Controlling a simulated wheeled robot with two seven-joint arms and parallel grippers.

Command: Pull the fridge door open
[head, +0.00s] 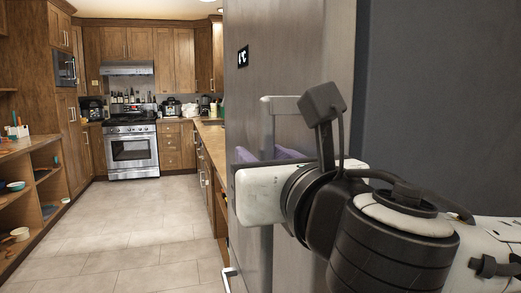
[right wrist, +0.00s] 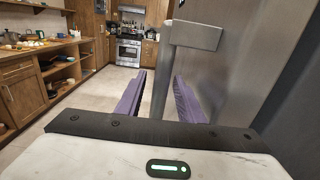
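The fridge door (head: 290,50) is a tall brushed-steel panel at right of centre in the head view, with a small dark display on it. It also fills the right of the right wrist view (right wrist: 240,75). Its grey bar handle (head: 283,105) runs vertically from an upper bracket (right wrist: 195,36). My right gripper (head: 272,155) is at the handle, its purple fingers apart. In the right wrist view the fingers (right wrist: 160,98) stand on either side of the bar, with a gap visible at the left finger. My right arm hides the lower door. My left gripper is out of view.
A dark grey surface (head: 440,90) stands at the right. A wooden counter (head: 208,140) lies beyond the fridge. Open shelves (head: 45,190) line the left, and a steel oven (head: 131,150) is at the back. The tiled floor (head: 130,230) between is clear.

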